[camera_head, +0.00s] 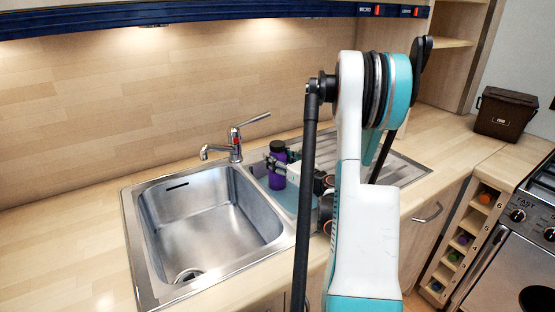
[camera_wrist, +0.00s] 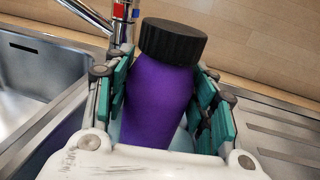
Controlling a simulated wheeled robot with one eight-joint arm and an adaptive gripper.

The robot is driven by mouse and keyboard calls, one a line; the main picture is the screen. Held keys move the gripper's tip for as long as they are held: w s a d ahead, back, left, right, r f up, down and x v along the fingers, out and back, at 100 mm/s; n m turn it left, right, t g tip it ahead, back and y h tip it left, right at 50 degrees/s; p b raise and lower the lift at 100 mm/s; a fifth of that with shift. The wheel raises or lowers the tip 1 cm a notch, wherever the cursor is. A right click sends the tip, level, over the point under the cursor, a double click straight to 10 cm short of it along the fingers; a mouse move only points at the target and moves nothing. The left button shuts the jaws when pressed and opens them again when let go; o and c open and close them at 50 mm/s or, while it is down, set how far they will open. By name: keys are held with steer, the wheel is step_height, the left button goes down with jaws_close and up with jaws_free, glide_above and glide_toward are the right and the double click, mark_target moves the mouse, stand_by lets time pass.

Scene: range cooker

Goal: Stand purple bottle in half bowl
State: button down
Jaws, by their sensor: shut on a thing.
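The purple bottle (camera_head: 277,167) has a black cap and stands upright, in the head view just right of the sink's main basin. In the wrist view the purple bottle (camera_wrist: 160,105) fills the middle, between the teal finger pads. My gripper (camera_wrist: 165,95) is shut on it, with one pad on each side; it also shows in the head view (camera_head: 276,168). The bottle is at the small half bowl (camera_head: 258,170) between the main basin and the drainboard. The bottle's base is hidden, so I cannot tell whether it touches the half bowl's floor.
The tap (camera_head: 235,145) stands close behind the bottle and half bowl. The main basin (camera_head: 205,215) lies empty to the left. The ribbed drainboard (camera_head: 400,170) is to the right, partly behind my arm. A brown bin (camera_head: 505,115) stands at the far right.

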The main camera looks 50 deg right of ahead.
steer(key=shift+f, duration=0.55)
steer(key=c, duration=0.7)
jaws_free()
